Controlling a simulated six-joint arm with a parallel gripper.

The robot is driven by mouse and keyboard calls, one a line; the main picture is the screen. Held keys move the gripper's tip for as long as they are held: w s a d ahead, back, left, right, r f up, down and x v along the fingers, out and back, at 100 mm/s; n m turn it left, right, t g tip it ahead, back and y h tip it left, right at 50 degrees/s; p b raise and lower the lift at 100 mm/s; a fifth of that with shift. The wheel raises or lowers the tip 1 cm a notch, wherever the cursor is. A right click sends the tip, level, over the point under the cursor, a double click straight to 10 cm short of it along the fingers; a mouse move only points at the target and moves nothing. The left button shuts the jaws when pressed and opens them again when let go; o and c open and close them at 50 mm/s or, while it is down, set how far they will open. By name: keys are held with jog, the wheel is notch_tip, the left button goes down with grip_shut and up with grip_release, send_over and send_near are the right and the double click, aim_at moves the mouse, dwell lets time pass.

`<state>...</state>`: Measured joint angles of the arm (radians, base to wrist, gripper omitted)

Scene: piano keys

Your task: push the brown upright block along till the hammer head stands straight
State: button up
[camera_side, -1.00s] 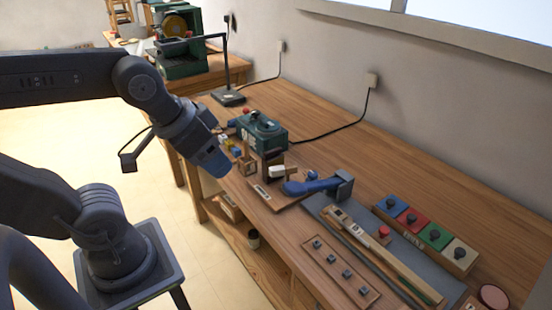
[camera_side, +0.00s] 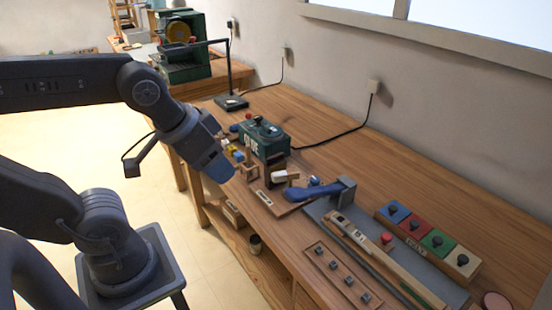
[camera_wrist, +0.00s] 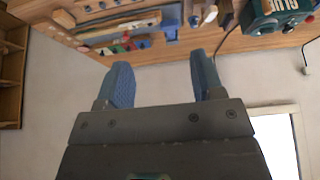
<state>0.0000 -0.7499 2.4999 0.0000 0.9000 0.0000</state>
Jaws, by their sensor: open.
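My gripper (camera_side: 222,174) hangs in the air at the front left of the bench in the side view. Its blue fingers are apart and empty in the wrist view (camera_wrist: 164,80). A dark brown upright block (camera_side: 274,162) stands to its right, in front of the green glue box, apart from the fingers. A pale hammer head (camera_side: 285,177) sticks out beside the block, above a wooden base (camera_side: 268,201). It looks roughly level rather than upright, though it is small. I cannot tell whether block and head touch.
The green glue box (camera_side: 262,137) stands behind the block. A blue tool (camera_side: 312,192) and a grey block (camera_side: 343,190) lie to the right. A row of coloured squares with knobs (camera_side: 428,238) is farther right. The back of the bench (camera_side: 350,150) is largely clear.

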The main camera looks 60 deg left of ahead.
jog(key=shift+c, duration=0.6)
jog(key=shift+w+a+r, duration=0.15)
jog(key=shift+w+r, duration=0.05)
jog(key=shift+w, duration=0.15)
jog(key=shift+c, duration=0.8)
jog(key=shift+g, duration=0.8)
jog(key=w+a, duration=0.1)
jog(key=w, duration=0.1)
jog(key=w+r, duration=0.1)
jog(key=w, duration=0.1)
jog(key=w+a+r, duration=0.1)
jog(key=w, duration=0.1)
jog(key=shift+w+a, duration=0.25)
jog(key=shift+a, duration=0.05)
jog(key=shift+c, duration=0.6)
jog(key=g, duration=0.4)
send_over(275, 156)
notch_tip(275, 156, down, 8)
notch_tip(275, 156, down, 13)
jog(key=shift+f, duration=0.15)
jog(key=shift+c, duration=0.3)
grip_shut()
